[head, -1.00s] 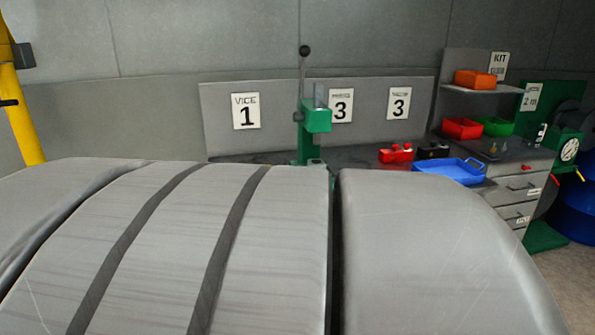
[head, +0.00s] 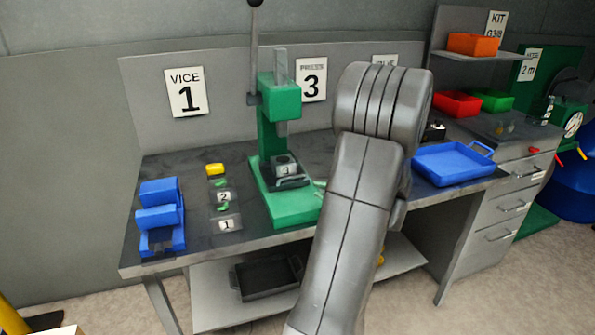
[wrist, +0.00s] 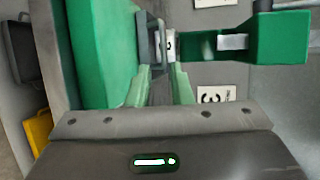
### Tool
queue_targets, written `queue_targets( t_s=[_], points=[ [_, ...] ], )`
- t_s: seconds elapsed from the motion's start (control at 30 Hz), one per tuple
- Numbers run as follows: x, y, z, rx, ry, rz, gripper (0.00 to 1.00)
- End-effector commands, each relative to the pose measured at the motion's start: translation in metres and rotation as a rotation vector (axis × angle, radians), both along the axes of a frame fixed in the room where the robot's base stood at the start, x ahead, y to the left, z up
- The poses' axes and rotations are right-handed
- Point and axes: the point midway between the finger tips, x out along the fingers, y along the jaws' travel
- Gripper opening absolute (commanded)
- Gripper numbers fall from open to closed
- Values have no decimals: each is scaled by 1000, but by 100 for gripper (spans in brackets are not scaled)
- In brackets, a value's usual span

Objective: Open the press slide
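The green press (head: 280,105) stands on the bench with its lever up. At its foot is the dark press slide (head: 287,182), with a grey block (head: 286,163) marked 3 on it. In the wrist view the slide's dark frame (wrist: 146,42) and the block (wrist: 170,45) show just beyond my fingertips. My gripper (wrist: 162,72) has its two pale green fingers apart, pointing at the slide. In the head view my gripper (head: 319,185) is mostly hidden by my arm, close to the slide's right side. Whether the fingers touch the slide I cannot tell.
A blue vice (head: 160,215) and numbered pads (head: 225,222) lie left of the press. A blue tray (head: 453,163) is to the right. A shelf with a black tray (head: 268,278) is below. My arm hides the bench's middle right.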

Motion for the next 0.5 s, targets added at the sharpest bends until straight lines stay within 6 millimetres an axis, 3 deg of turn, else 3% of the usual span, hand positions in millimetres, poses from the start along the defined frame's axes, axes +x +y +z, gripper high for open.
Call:
queue_targets(
  t_s=[0.17, 0.5],
  points=[
    [12, 3, -1, 13, -12, -12, 19],
    [62, 48, -12, 13, -9, -8, 19]
  ],
)
